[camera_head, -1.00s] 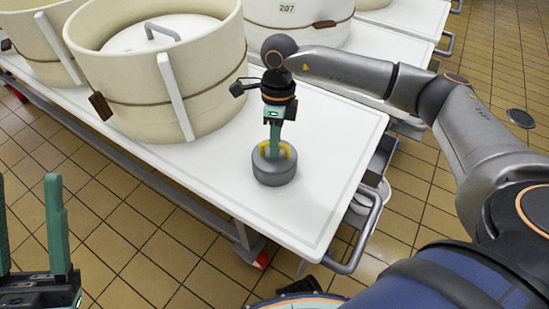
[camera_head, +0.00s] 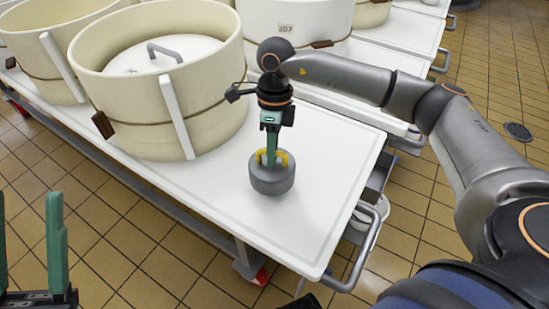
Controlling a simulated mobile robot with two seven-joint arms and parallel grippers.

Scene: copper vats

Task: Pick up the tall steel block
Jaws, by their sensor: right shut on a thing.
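The steel block (camera_head: 271,179) is a grey round block with a yellow handle (camera_head: 283,158) on top. It is upright at the near right part of the white table (camera_head: 325,190). My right gripper (camera_head: 271,160) points straight down and is shut on the handle. The block seems to be just off the table top, but its underside is hidden. My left gripper (camera_head: 30,240) is at the lower left, over the floor, with its two green fingers wide apart and empty.
A large cream vat (camera_head: 135,110) with a lid inside stands left of the block. Another vat (camera_head: 40,60) is at the far left, and one labelled 207 (camera_head: 300,30) is behind. The table's right side has a metal rail (camera_head: 367,245). The table top around the block is clear.

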